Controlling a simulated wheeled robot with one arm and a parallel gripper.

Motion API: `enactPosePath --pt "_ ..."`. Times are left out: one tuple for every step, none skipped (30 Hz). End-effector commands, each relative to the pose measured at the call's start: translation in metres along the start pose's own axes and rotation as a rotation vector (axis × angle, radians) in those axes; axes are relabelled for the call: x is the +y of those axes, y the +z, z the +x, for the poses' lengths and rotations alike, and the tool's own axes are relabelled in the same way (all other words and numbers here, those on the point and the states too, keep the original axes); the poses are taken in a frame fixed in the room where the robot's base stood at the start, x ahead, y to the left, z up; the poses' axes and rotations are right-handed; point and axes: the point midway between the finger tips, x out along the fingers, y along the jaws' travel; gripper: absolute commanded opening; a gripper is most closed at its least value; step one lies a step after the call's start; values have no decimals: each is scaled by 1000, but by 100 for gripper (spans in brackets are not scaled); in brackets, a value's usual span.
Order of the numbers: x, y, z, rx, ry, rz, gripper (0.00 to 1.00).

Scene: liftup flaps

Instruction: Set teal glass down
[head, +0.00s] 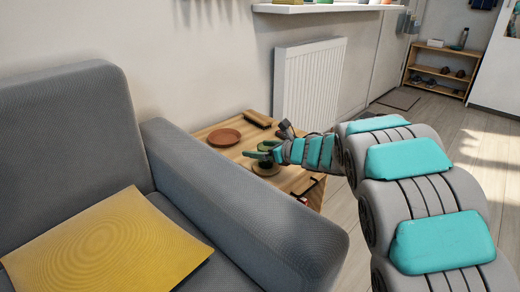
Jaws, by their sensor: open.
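My arm with teal panels reaches left over a small wooden side table (225,124) beside the sofa. My gripper (258,155) is open, low over the table's middle. A small dark green shape shows right at the fingers. It is too small and too close in colour to the gripper to tell whether it is the teal glass or part of the fingers. Just below the fingers is a round olive-green thing (265,170) on the tabletop. I cannot tell if it is a coaster or the base of something. No teal glass can be made out for certain.
A brown round plate (224,137) and a wooden block-like thing (258,118) lie on the table's far part. The grey sofa's armrest (230,200) stands close along the table's left side. A white radiator (309,85) is behind. Open floor lies to the right.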

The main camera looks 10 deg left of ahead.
Motion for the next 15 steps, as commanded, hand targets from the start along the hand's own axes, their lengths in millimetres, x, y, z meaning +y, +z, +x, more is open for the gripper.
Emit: enactPosePath --pt "0 0 0 0 0 0 97" --pt "0 0 0 0 0 0 97" --pt "0 0 0 0 0 0 97" --pt "0 1 0 0 0 0 97" --pt "0 2 0 0 0 0 97" --pt "0 4 -1 0 1 1 97" --pt "0 5 -2 0 1 1 97" --pt "0 4 -4 -1 -1 0 97" --pt "-1 3 -9 0 -2 -1 97" --pt "-2 3 -13 0 -3 -1 97" --pt "-1 3 -17 0 -3 -1 97" --pt "-2 3 -24 0 -3 -1 97" --pt "-2 3 -30 0 -3 0 97" --pt "-1 3 -35 1 -3 -1 97" --pt "-2 3 -44 2 -5 -1 97"
